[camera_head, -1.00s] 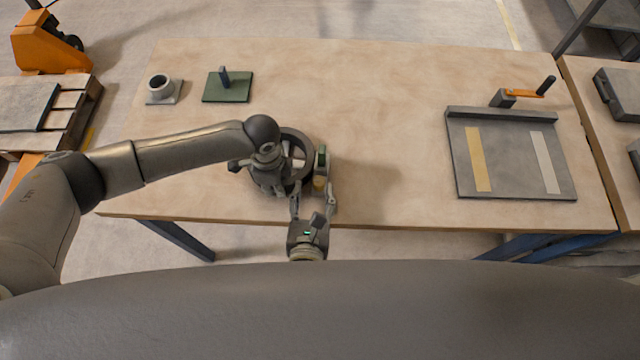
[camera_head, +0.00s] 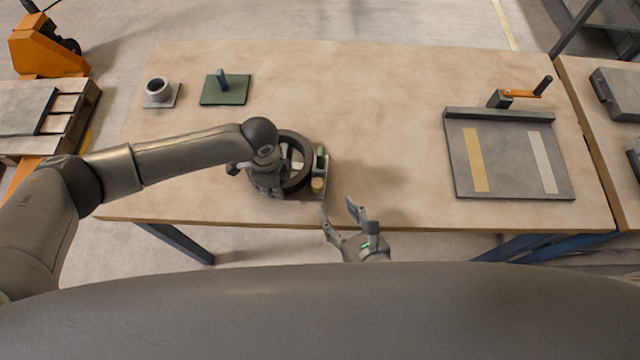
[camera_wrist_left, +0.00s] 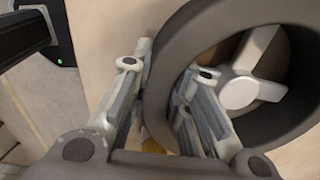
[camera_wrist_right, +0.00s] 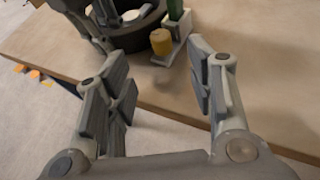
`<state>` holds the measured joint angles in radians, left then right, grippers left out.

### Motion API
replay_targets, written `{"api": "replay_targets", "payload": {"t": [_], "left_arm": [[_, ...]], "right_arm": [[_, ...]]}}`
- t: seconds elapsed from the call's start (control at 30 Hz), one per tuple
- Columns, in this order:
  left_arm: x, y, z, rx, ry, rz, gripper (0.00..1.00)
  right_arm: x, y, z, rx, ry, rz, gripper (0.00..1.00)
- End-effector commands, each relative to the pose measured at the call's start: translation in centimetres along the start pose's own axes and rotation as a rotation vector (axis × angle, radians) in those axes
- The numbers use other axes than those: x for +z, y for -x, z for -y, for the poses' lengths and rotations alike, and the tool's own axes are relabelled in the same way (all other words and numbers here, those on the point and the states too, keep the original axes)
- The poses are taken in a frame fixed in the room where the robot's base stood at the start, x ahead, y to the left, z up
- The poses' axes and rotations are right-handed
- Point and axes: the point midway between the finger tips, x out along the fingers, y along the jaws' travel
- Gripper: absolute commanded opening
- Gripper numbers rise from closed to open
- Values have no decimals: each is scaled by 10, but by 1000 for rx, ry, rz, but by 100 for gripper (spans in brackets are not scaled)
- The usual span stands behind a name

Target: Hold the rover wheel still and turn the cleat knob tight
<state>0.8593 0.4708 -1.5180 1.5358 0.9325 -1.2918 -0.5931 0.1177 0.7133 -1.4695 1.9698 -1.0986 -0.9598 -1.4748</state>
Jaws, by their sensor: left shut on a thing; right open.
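The dark rover wheel (camera_head: 304,177) with pale spokes sits near the table's front edge, left of centre. My left gripper (camera_head: 272,181) is shut on its rim; in the left wrist view one finger is outside the rim (camera_wrist_left: 178,45) and one inside. The yellow cleat knob (camera_head: 317,185) stands right of the wheel on a small pale bracket beside a green upright part. In the right wrist view the knob (camera_wrist_right: 161,41) lies beyond my fingertips. My right gripper (camera_head: 337,206) is open and empty at the table's front edge, apart from the knob.
A grey tray (camera_head: 508,160) with two strips lies at the right, an orange-handled crank (camera_head: 522,94) behind it. A grey ring (camera_head: 158,90) and a green plate with a post (camera_head: 225,93) stand at the back left. The table's middle is clear.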

Motion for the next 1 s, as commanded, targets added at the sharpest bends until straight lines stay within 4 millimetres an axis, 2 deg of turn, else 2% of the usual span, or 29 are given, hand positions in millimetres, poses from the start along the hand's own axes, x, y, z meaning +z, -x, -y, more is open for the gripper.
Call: {"api": "replay_targets", "payload": {"t": [0.3, 0.5, 0.7, 1.0], "left_arm": [[0, 1, 1, -2, 0, -1, 0], [0, 1, 1, -2, 0, -1, 0], [0, 1, 1, -1, 0, -1, 0], [0, 0, 1, -1, 0, -1, 0]], "right_arm": [[2, -65, 0, -2, 1, 5, 49], [2, -94, 0, -2, 1, 3, 49], [1, -106, 0, -2, 0, 3, 49], [1, -107, 0, -2, -1, 2, 48]]}}
